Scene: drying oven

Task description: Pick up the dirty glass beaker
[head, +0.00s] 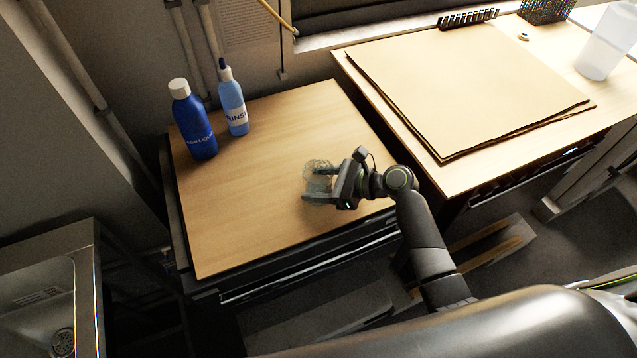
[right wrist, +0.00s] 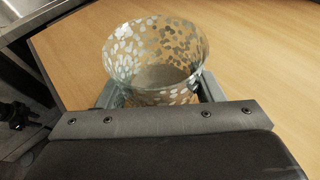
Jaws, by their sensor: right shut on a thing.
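The dirty glass beaker (head: 318,174) is at the front right part of the small wooden table (head: 250,190). It is clear, with pale spots over its wall. My right gripper (head: 319,190) is shut on it from the right side. In the right wrist view, the beaker (right wrist: 155,55) looks upright with its open rim toward the camera, and the gripper's fingers (right wrist: 155,92) lie on either side of it. I cannot tell whether its base touches the table. My left gripper is not in view.
A dark blue bottle (head: 193,125) and a light blue rinse bottle (head: 233,105) stand at the table's back left. A metal sink (head: 40,290) is at the lower left. A second table (head: 440,170) with brown sheets (head: 460,80) is at the right. The small table's middle is clear.

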